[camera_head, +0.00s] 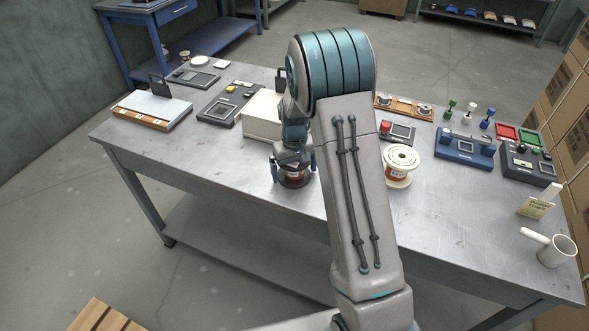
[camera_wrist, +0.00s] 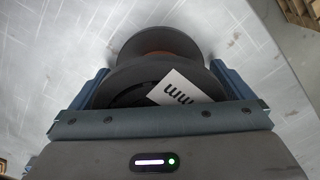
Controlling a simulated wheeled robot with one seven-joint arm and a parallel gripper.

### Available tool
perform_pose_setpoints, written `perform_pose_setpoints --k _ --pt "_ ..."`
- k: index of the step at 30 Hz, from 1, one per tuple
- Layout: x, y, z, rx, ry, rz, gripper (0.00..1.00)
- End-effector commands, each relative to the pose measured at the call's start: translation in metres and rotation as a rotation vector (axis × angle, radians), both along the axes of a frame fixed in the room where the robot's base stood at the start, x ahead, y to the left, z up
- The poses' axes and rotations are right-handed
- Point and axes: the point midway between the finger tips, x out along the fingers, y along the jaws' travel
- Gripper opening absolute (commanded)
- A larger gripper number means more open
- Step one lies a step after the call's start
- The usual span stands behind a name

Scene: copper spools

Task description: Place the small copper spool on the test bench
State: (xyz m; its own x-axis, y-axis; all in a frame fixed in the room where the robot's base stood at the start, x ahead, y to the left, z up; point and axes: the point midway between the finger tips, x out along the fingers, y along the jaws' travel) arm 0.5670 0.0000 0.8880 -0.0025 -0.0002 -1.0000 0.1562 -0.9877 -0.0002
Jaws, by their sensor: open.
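A spool with dark flanges and copper winding (camera_head: 293,178) stands on the grey metal bench (camera_head: 245,185), left of the centre. My gripper (camera_head: 293,168) is above and around it, pointing down. In the wrist view the spool's dark top flange (camera_wrist: 125,82) with a white label lies between my two open fingers (camera_wrist: 160,88), one on each side. I cannot tell whether the fingers touch it. A larger spool with pale flanges and copper winding (camera_head: 401,165) stands to the right of my arm.
A cream box (camera_head: 262,118) stands close behind my gripper. Dark instruments (camera_head: 222,108) and a scale-like device (camera_head: 152,110) are at the left. The bench's front left is clear.

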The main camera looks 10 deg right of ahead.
Motion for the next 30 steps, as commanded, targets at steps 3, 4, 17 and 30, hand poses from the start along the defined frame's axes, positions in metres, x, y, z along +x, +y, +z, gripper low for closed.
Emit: perform_pose_setpoints --k 3,4,17,30 --pt "0.002 0.0 0.02 0.0 -0.008 0.0 1.0" --pt "0.002 0.0 0.026 0.0 -0.008 0.0 1.0" --pt "0.001 0.0 0.108 0.001 -0.004 0.0 1.0" --pt "-0.064 -0.001 0.169 0.017 -0.07 -0.042 1.0"
